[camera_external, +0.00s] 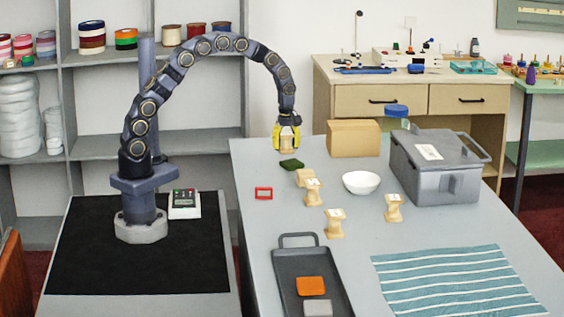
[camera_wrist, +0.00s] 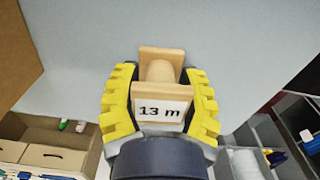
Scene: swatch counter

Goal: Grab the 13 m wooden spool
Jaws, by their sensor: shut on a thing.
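The 13 m wooden spool (camera_wrist: 160,72) is pale wood with square ends, and a white label reading "13 m" faces the wrist camera. My gripper (camera_wrist: 160,95) has a yellow finger on each side of the spool and is shut on it. In the external view my gripper (camera_external: 287,135) is at the far left part of the counter with the spool (camera_external: 287,143) between its fingers. I cannot tell whether the spool still touches the counter. Several other wooden spools stand on the counter, among them one at the front (camera_external: 335,223) and one at the right (camera_external: 393,208).
Near my gripper are a cardboard box (camera_external: 353,138), a dark green pad (camera_external: 291,164) and a white bowl (camera_external: 361,183). A grey lidded bin (camera_external: 435,170) stands at the right. A dark tray (camera_external: 297,262) and striped cloth (camera_external: 455,281) lie at the front.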

